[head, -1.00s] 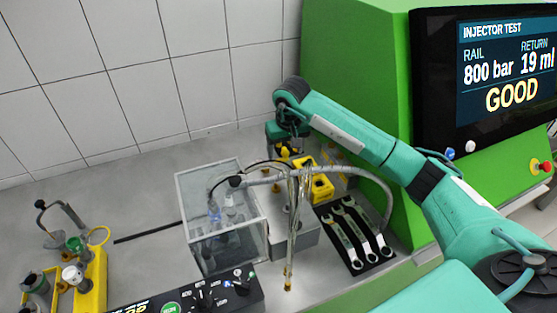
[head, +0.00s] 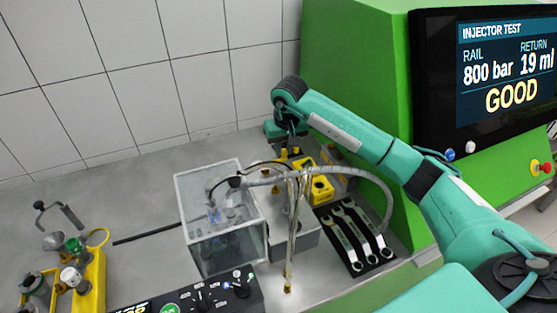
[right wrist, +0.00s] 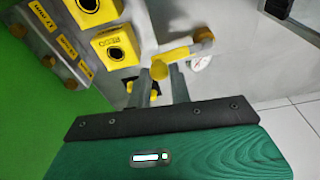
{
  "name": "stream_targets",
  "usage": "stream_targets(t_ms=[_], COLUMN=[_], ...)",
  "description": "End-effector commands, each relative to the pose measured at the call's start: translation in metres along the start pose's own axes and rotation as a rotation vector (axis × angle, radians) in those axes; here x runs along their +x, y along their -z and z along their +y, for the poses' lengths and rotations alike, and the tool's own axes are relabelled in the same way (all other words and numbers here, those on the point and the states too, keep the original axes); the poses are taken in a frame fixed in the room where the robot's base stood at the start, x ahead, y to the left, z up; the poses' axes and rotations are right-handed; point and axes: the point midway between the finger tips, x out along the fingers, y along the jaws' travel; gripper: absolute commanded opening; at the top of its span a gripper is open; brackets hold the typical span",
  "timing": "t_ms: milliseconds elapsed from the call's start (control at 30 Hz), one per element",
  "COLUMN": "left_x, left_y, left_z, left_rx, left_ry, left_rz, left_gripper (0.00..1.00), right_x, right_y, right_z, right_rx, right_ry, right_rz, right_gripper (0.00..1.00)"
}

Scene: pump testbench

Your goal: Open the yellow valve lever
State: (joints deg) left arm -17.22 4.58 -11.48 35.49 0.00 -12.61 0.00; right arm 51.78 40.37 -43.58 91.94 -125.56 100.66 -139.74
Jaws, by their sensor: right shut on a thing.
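The yellow valve lever (right wrist: 182,53) shows in the right wrist view as a short yellow bar, slanting up and right from a rounded yellow end to a brownish knob. My right gripper (right wrist: 163,75) is shut on the lever near its rounded end, with the grey fingers on either side. There the arm and fingers mostly hide the lever, and only small yellow bits show. My left gripper is not in view.
The clear tank (head: 190,190) stands in front and left of the gripper, with hoses arching over the bench. Yellow blocks (head: 320,187) and a dark mat with wrenches (head: 338,207) lie to the right. The green cabinet (head: 350,60) stands close behind my right arm.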

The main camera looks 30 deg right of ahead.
Motion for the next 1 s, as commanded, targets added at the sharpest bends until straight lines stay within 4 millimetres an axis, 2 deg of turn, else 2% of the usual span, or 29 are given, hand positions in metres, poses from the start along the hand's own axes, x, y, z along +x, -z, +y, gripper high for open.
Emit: stream_targets(t_ms=[133,500,1000], left_x=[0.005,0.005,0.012], left_y=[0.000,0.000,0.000], left_z=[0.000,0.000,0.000], left_rx=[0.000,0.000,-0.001], left_ry=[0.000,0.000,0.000], left_rz=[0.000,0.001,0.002], left_gripper=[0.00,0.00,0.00], right_x=[0.002,0.002,0.004], right_y=[0.008,0.009,0.022], right_z=[-0.002,-0.003,-0.013], right_rx=[0.000,-0.001,-0.003], right_ry=[0.001,0.001,0.003], right_rz=[0.002,0.001,0.000], right_gripper=[0.12,0.11,0.12])
